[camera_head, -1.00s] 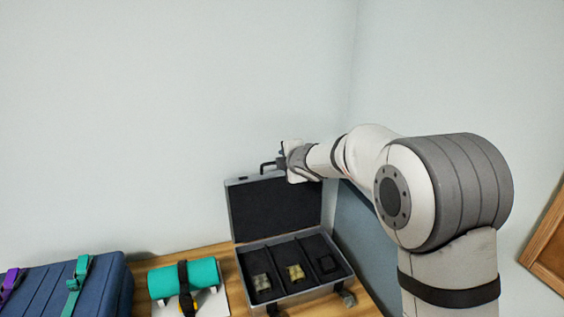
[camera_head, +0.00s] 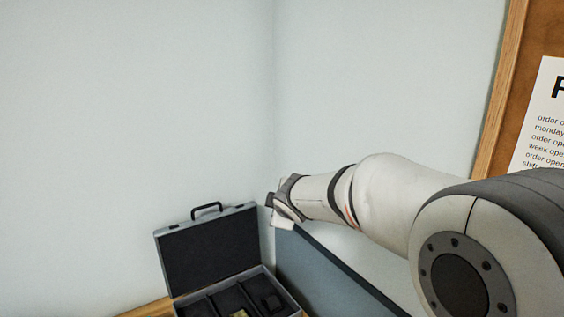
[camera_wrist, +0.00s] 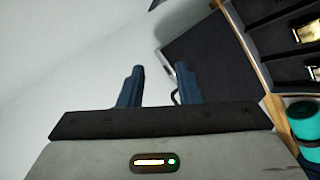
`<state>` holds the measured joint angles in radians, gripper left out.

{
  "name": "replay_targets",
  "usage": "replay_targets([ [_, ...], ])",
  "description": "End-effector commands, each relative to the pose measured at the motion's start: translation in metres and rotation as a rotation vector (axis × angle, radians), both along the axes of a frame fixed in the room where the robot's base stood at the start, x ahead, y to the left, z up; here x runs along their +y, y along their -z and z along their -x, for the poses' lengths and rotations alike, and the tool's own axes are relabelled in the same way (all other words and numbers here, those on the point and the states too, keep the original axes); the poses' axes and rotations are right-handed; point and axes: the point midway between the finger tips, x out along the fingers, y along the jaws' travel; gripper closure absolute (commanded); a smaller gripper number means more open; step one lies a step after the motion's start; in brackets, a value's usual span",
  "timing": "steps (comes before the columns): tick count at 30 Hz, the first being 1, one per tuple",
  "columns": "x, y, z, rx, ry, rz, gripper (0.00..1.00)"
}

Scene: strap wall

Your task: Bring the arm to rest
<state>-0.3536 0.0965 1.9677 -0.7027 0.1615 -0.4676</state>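My gripper (camera_wrist: 160,82) shows in the wrist view with its two dark fingers apart and nothing between them but the wall and part of the case lid. In the head view my arm reaches left, and the gripper end (camera_head: 277,210) is beside the open lid of the grey case (camera_head: 207,250), to its right. The fingers are mostly hidden there behind the wrist. The case stands open with its lid upright and a black handle (camera_head: 206,209) on top.
A grey-blue panel (camera_head: 325,275) stands right of the case, below my arm. A wood-framed board with a paper notice (camera_head: 543,120) hangs on the right wall. In the wrist view a teal roll (camera_wrist: 304,118) lies at the right edge. The wall area above the case is clear.

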Motion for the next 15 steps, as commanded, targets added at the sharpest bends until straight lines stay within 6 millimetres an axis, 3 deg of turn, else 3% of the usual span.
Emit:
replay_targets([
  [1,-0.035,0.0,0.021,0.047,0.119,-0.05,0.69],
  [6,-0.124,0.018,0.106,0.237,0.513,-0.246,0.69],
  [10,-0.166,0.041,0.184,0.384,0.791,-0.403,0.69],
  [15,-0.184,0.071,0.27,0.549,1.066,-0.575,0.69],
])
